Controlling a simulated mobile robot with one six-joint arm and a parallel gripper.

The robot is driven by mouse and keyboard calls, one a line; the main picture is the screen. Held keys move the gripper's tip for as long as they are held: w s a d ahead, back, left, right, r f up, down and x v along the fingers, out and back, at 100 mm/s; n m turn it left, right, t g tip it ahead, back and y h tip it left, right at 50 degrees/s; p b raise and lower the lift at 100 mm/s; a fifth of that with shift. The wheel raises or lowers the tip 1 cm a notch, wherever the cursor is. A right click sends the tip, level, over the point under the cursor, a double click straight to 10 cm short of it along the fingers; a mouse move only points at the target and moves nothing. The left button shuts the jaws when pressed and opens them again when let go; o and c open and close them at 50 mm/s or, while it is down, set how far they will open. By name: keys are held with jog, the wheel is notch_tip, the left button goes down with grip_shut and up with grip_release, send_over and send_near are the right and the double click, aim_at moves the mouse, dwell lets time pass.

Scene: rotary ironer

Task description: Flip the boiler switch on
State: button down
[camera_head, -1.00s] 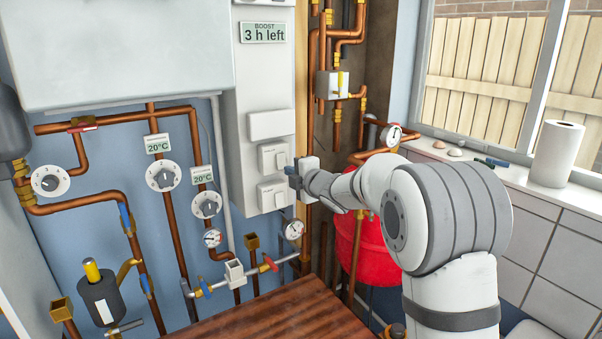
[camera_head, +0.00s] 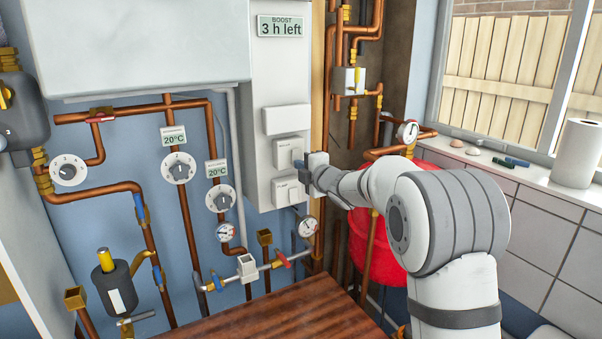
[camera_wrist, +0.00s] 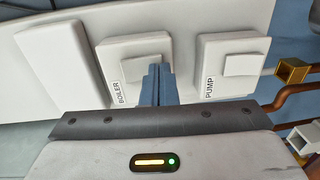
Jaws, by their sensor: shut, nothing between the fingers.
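The boiler switch (camera_wrist: 120,60), a white plate labelled BOILER with a raised rocker, is in the middle of the wrist view. It is the upper of two switches in the head view (camera_head: 287,152). My gripper (camera_wrist: 158,72) is shut and empty, its blue fingertips in front of the rocker and hiding part of it. I cannot tell whether they touch it. In the head view my gripper (camera_head: 298,164) is at the lower right of the boiler switch. The rocker's on or off position is unclear.
The pump switch (camera_wrist: 212,72), labelled PUMP, is close beside my fingers; it also shows below the boiler switch (camera_head: 285,191). A blank white cover (camera_head: 286,120) is above. Copper pipes (camera_head: 327,115) and a red tank (camera_head: 385,250) are at the right, a wooden top (camera_head: 280,315) below.

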jog(key=f+b+v, duration=0.2)
jog(key=b+v, duration=0.2)
jog(key=v, duration=0.9)
jog(key=shift+s+d+f, duration=0.25)
jog(key=shift+s+d, duration=0.05)
jog(key=shift+s, duration=0.1)
jog(key=s+d+f+m+g+h, duration=0.1)
jog(key=s+d+f+m+h, duration=0.2)
jog(key=s+d+m+h, duration=0.3)
jog(key=s+d+f+m+g+h, duration=0.2)
jog(key=s+d+f+m+h, duration=0.15)
jog(key=s+d+m, duration=0.35)
jog(key=s+f+m+g, duration=0.3)
jog(key=s+m, duration=0.1)
jog(key=s, duration=0.4)
jog(key=s+f+m+g, duration=0.2)
jog(key=s+f+m, duration=0.1)
jog(key=s, duration=0.4)
jog(key=s+d+f+m+g, duration=0.1)
jog(key=s+f+m+g, duration=0.2)
jog(key=s, duration=0.5)
jog(key=shift+s+m+g+p, duration=0.3)
jog(key=shift+m+p, duration=0.15)
jog(key=shift+m, duration=0.45)
